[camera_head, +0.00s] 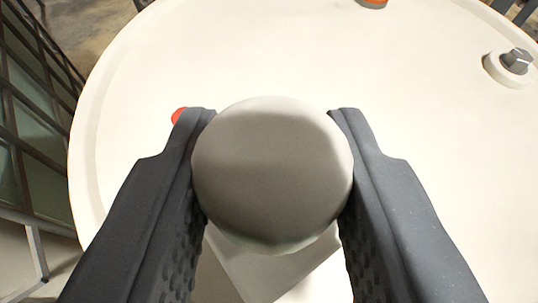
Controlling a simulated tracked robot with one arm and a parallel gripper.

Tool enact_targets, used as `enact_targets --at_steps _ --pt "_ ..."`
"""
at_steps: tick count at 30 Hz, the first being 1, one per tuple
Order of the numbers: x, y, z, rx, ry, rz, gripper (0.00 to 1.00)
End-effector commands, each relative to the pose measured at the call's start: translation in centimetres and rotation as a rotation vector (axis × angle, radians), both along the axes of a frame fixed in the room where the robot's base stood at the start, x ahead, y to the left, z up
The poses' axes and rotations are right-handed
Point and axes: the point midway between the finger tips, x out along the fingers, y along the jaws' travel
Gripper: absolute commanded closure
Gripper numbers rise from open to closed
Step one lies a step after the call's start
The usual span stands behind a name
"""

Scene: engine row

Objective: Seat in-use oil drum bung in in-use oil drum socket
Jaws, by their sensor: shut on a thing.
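My gripper (272,112) is shut on a round grey bung (272,170), one dark finger on each side of it. The bung is in the middle of the view, over the cream-white top of the oil drum (250,60). Its face hides whatever is directly beneath or behind it, and I cannot tell whether it touches the drum top. No open socket is visible. A small red spot (179,116) on the drum top shows beside the left fingertip, partly hidden by it.
A raised round fitting with a grey hex bolt (515,62) stands on the drum top at the right. An orange and grey piece (372,3) is cut off at the top edge. Dark metal framing (40,110) stands left of the drum rim. The drum top ahead is mostly clear.

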Motion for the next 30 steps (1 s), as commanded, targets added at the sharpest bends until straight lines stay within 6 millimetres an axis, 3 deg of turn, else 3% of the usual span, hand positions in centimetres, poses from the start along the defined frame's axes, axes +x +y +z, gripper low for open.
enact_targets --at_steps 30 --pt "0.0 -0.2 -5.2 0.000 -0.001 -0.003 0.93"
